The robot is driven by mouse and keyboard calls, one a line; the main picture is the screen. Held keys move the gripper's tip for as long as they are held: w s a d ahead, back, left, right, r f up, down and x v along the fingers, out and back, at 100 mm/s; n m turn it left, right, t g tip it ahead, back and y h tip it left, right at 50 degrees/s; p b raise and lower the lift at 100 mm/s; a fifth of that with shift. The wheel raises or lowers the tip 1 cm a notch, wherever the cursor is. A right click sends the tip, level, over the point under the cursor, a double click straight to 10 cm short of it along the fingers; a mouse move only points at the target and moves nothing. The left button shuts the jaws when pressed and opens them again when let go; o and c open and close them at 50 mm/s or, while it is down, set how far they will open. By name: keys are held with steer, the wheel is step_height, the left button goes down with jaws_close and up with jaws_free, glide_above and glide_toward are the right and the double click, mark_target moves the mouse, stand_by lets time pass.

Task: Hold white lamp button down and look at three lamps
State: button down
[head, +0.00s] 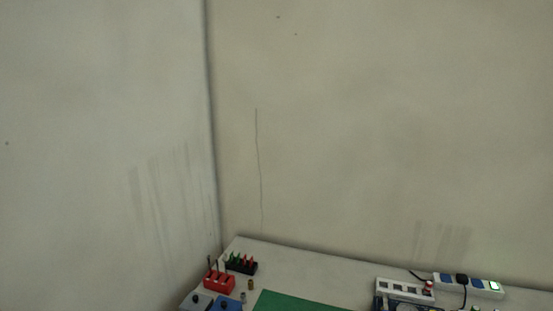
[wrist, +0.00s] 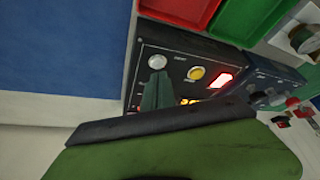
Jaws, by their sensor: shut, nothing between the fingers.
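In the wrist view a black panel (wrist: 143,72) carries a round white button or cap (wrist: 157,62), a round yellow one (wrist: 197,73) to its right, and a glowing red rectangular piece (wrist: 220,79) farther right. Small orange and red lights (wrist: 190,101) glow lower on the panel, partly hidden behind my gripper. My gripper (wrist: 157,80) is shut and empty, its green fingertips just below the white button in the picture. I cannot tell whether they touch the panel. I cannot make out three separate lamps. The head view does not show my gripper.
Red (wrist: 185,10) and green (wrist: 237,20) trays lie beyond the panel, and a blue-grey box with knobs (wrist: 270,88) stands to its right. In the head view, a red block (head: 218,281), a green mat (head: 290,301) and a power strip (head: 470,286) lie on the table by the walls.

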steer(key=shift+f+b, duration=0.8)
steer(key=shift+b, duration=0.05)
steer(key=shift+r, duration=0.1)
stand_by(3.5)
step_height(320, 180, up, 7)
steer(key=p, duration=0.7)
